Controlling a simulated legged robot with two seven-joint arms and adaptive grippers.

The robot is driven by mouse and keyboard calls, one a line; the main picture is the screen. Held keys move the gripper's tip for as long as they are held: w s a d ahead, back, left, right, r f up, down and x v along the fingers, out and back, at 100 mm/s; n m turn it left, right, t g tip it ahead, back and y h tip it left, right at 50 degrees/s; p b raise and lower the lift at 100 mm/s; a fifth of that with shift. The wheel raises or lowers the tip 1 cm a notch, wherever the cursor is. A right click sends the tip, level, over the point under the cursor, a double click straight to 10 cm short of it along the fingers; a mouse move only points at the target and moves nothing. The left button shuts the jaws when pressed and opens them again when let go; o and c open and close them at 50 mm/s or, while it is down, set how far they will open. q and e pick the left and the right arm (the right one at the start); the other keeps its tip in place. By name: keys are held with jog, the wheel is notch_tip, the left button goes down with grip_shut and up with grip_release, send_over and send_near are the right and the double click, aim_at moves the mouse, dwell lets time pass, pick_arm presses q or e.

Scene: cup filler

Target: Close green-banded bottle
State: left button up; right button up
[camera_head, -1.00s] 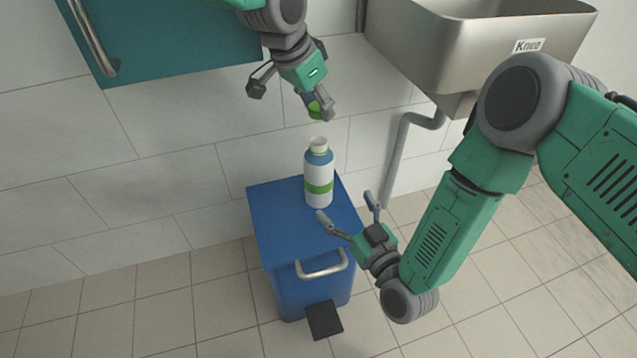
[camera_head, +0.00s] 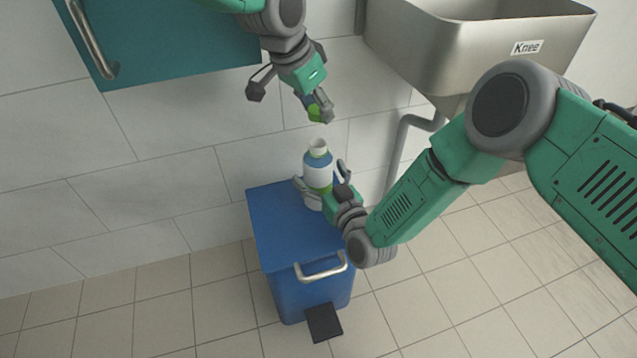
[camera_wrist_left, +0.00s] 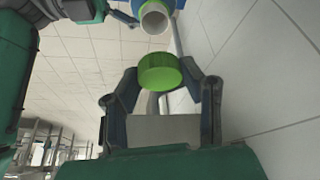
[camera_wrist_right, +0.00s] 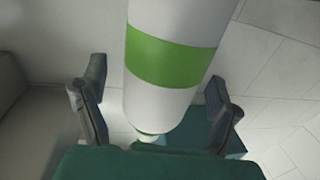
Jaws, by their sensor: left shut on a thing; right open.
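A white bottle (camera_head: 316,172) with a blue shoulder and a green band stands upright on the blue bin. Its mouth is uncovered. My left gripper (camera_head: 320,112) is shut on a green cap (camera_wrist_left: 159,72) and holds it above the bottle, apart from the mouth. My right gripper (camera_head: 322,180) is open, with one finger on each side of the bottle's lower half. In the right wrist view the bottle (camera_wrist_right: 170,100) with its green band stands between the open fingers. I cannot tell whether they touch it.
The blue bin (camera_head: 285,235) has a silver handle (camera_head: 322,268) and a black pedal (camera_head: 324,322) at its front. A steel sink (camera_head: 440,50) with a drain pipe (camera_head: 395,155) is at the upper right. A teal cabinet (camera_head: 170,40) hangs at the upper left.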

aim_at(318, 143)
jog(key=shift+w+a, duration=0.2)
jog(key=shift+w, duration=0.1)
jog(key=c, duration=1.8)
pick_arm(q)
jog(key=shift+a+f, duration=0.1)
jog(key=shift+f, duration=2.3)
jog(key=shift+f, duration=0.1)
jog(key=shift+f, duration=0.8)
jog(key=shift+f, duration=0.6)
jog(key=o, duration=0.7)
pick_arm(e)
grip_shut()
